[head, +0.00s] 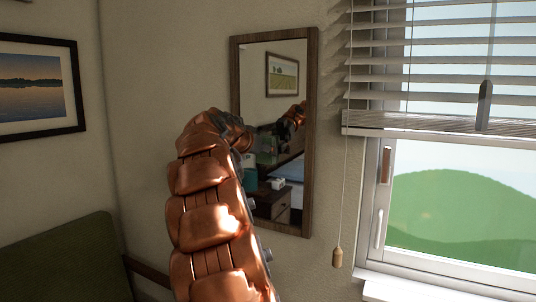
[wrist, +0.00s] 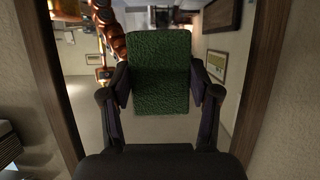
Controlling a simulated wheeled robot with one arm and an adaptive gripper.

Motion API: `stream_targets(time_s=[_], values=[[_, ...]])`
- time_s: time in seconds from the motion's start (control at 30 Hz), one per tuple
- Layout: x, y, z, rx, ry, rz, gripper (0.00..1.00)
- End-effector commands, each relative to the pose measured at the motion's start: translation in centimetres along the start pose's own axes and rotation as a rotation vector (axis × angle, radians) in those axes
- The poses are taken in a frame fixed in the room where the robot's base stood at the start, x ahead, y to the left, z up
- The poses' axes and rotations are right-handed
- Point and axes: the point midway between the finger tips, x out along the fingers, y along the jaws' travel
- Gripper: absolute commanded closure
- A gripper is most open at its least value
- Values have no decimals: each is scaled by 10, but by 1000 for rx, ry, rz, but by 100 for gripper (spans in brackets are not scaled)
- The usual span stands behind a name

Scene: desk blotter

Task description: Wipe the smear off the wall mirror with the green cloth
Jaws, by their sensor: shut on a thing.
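The wall mirror (head: 284,95) hangs in a brown wooden frame, and its lower left is hidden behind my arm in the head view. In the wrist view its glass (wrist: 88,115) fills the background between the frame's sides. My gripper (wrist: 160,82) is shut on the green cloth (wrist: 160,62), a rough-textured square pad held between the two fingers in front of the glass. Whether the cloth touches the glass is unclear. I cannot make out the smear clearly in either view.
A window (head: 455,205) with a blind (head: 420,65) is right of the mirror, its pull cord (head: 337,257) hanging between them. A framed lake picture (head: 35,85) hangs at left. A green seat back (head: 70,262) stands lower left. Furniture inside the glass is reflection.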

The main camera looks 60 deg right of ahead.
Motion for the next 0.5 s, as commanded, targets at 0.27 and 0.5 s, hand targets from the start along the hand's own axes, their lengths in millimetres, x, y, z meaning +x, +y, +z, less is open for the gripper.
stream_targets(time_s=[0.27,0.5], values=[[2,-11,-1,0,3,-4,71],[2,-25,2,-1,-1,-2,71]])
